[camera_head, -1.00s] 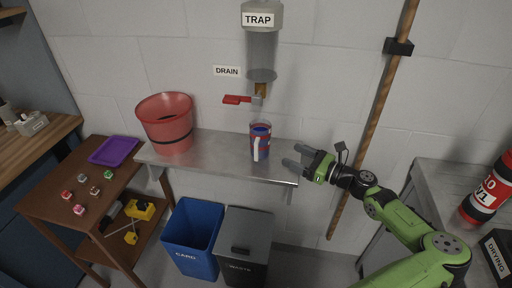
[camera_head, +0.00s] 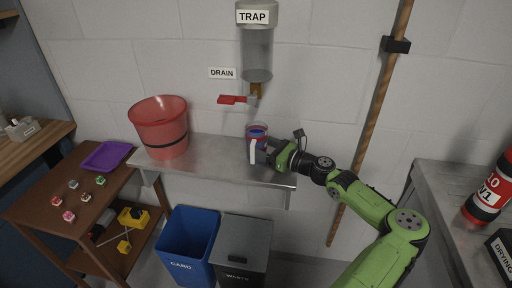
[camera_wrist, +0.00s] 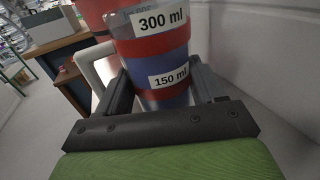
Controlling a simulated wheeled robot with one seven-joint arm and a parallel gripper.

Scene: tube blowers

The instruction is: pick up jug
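The jug (camera_head: 256,131) is a see-through cup with red and blue bands and a white handle on its left front. It stands upright on the metal shelf (camera_head: 215,158), below the drain outlet. My gripper (camera_head: 268,148) has come in from the right at the jug. In the wrist view the jug (camera_wrist: 155,60), with labels "300 ml" and "150 ml", is between the two dark fingers (camera_wrist: 160,88). The fingers look spread, one on each side. A small gap seems to show at the right finger; contact at the left is unclear. The handle is at the left.
A red bucket (camera_head: 161,130) stands left on the shelf. The red drain lever (camera_head: 232,99) and trap tank (camera_head: 257,52) hang above the jug. A wooden pole (camera_head: 372,120) leans right of the shelf. Blue (camera_head: 188,245) and grey (camera_head: 243,250) bins stand below.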

